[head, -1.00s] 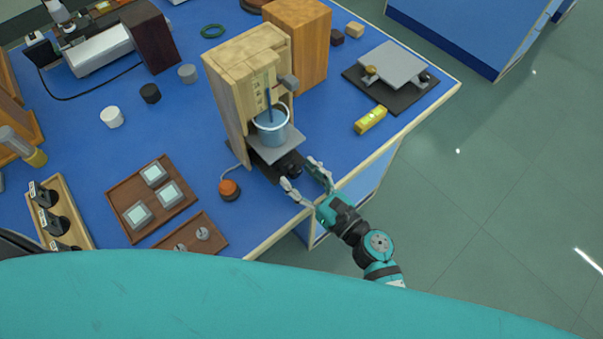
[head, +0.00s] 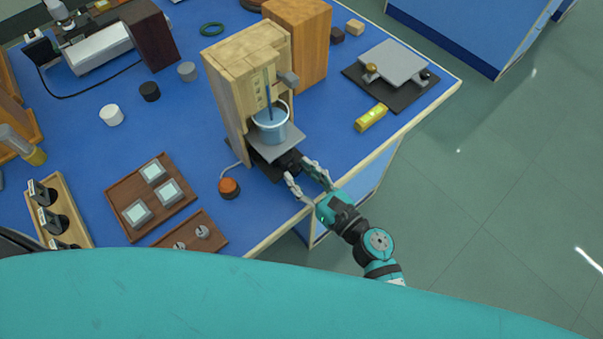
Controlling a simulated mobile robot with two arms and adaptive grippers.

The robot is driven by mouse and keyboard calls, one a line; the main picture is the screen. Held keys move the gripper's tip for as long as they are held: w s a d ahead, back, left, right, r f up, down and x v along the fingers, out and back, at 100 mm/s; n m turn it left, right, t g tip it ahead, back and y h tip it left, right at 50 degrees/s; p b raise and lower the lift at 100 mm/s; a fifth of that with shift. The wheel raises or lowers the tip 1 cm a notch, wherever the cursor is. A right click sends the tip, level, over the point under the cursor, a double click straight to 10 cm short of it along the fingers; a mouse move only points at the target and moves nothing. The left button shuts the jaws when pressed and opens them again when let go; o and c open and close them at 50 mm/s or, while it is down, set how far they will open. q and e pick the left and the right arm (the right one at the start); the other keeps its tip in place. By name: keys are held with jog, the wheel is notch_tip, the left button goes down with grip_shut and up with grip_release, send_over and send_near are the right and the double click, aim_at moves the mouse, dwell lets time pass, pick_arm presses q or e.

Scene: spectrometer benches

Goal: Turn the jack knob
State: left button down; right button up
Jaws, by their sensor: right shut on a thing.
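The lab jack has a grey top plate (head: 276,144) and a dark base, and stands at the front of a wooden stand (head: 235,95). A light blue beaker (head: 271,126) rests on the plate. The dark jack knob (head: 290,162) points toward the bench's front edge. My right gripper (head: 298,169) reaches in from the lower right and is shut on the knob, one pale finger on each side. The knob is small here and the fingers partly hide it. My left gripper is not in view.
An orange button (head: 229,187) sits just left of the jack. Brown trays (head: 152,224) lie further left. A yellow level (head: 371,117) and a second jack-like platform (head: 393,63) stand to the right. The blue bench top between the jack and the level is clear.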

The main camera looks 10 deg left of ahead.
jog(key=n+b, duration=0.2)
jog(key=n, duration=0.1)
jog(key=shift+f, duration=0.15)
jog(key=shift+n+b, duration=0.9)
jog(key=shift+n, duration=0.7)
jog(key=o, duration=1.1)
jog(key=shift+o, duration=0.2)
jog(key=shift+s, duration=0.1)
jog(key=v, duration=1.2)
